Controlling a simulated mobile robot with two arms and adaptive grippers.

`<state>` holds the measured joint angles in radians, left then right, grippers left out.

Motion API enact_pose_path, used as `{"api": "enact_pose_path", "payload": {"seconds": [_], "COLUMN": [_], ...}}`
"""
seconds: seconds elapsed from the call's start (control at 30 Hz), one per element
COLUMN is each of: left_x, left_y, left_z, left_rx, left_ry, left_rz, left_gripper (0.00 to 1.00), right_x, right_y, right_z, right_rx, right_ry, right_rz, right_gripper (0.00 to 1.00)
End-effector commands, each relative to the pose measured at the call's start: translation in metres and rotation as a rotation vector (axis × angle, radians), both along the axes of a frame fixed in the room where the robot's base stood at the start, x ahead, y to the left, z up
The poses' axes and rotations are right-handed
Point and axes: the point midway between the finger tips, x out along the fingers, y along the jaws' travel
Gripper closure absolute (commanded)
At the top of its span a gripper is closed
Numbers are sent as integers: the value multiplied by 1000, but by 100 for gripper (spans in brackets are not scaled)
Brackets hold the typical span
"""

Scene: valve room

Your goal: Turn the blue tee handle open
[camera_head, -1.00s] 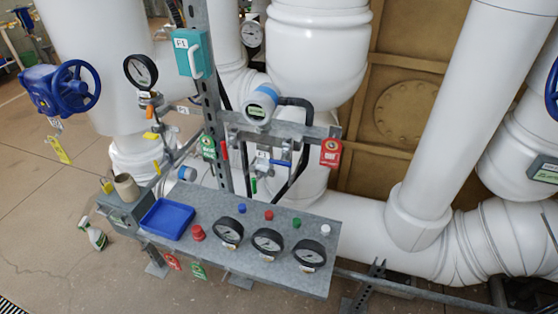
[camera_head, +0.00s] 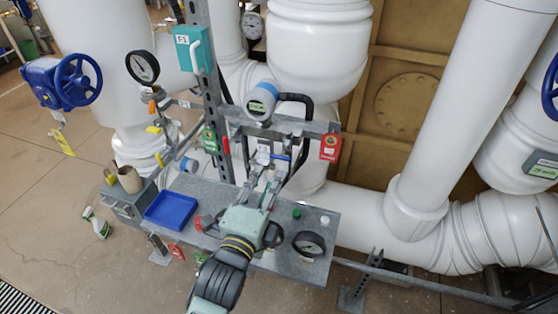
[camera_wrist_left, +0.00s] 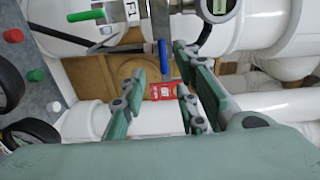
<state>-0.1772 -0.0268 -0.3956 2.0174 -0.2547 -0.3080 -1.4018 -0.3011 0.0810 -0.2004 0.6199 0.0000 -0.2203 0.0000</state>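The blue tee handle (camera_head: 281,157) sits on a small valve below the horizontal grey bracket, beside a white label. In the left wrist view the blue handle (camera_wrist_left: 163,56) appears as a short upright bar near the top middle. My left gripper (camera_head: 271,168) reaches up over the panel to this valve, and its fingers partly hide it. In the left wrist view my left gripper (camera_wrist_left: 162,70) is open, with the handle showing between its two spread fingers. I see no clear contact. My right gripper is not in view.
A red tag (camera_head: 330,147) hangs right of the valve and a green tag (camera_head: 209,140) left of it. Below is the grey panel (camera_head: 320,260) with gauges, buttons and a blue tray (camera_head: 171,210). A thick white pipe (camera_head: 440,110) stands at the right.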

Motion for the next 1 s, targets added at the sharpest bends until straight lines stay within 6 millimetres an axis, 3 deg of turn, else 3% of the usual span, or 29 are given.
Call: {"api": "enact_pose_path", "payload": {"seconds": [0.53, 0.9, 1.0], "left_x": [67, 74, 74], "left_y": [-24, -26, -26], "left_z": [5, 3, 3], "left_rx": [13, 13, 13], "left_ry": [-19, -18, -18], "left_rz": [-4, -4, -4], "left_gripper": [72, 72, 79], "right_x": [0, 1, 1], "right_y": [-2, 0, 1], "right_z": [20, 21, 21], "right_rx": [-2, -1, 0], "right_ry": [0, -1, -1], "right_rz": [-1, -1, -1], "right_gripper": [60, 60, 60]}}
